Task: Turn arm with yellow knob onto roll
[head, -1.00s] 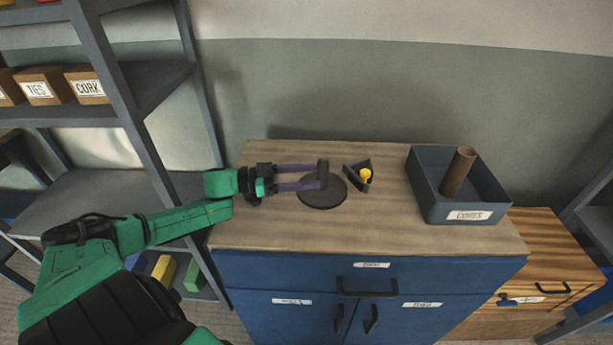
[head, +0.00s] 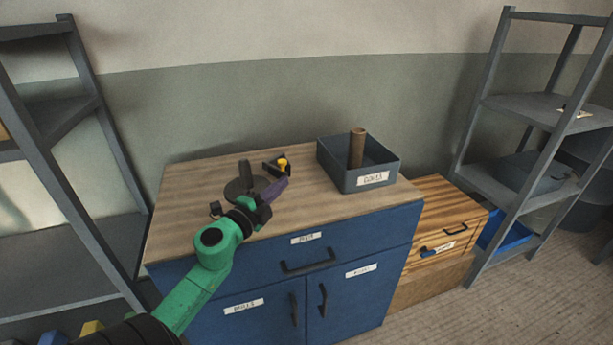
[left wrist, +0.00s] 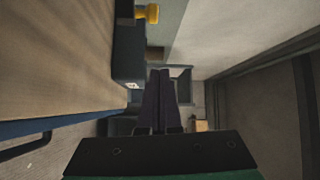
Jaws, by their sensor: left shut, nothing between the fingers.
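The yellow knob (head: 282,163) sits on a short dark arm (head: 270,168) at the back of the cabinet top. It also shows at the top of the left wrist view (left wrist: 150,13). Left of it stands a dark round base (head: 236,188) with an upright post (head: 244,172); no roll is on the post. My left gripper (head: 280,186) is shut and empty. Its purple fingers point up and right, just in front of the knob arm; contact cannot be told. The fingers also show in the left wrist view (left wrist: 159,90). My right gripper is out of view.
A grey bin (head: 372,180) labelled for cores holds an upright brown cardboard tube (head: 357,148), right of the knob. The wooden top (head: 188,208) is clear at left. A blue cabinet (head: 350,240) is below, with shelves on both sides and a wooden drawer unit (head: 430,215) at right.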

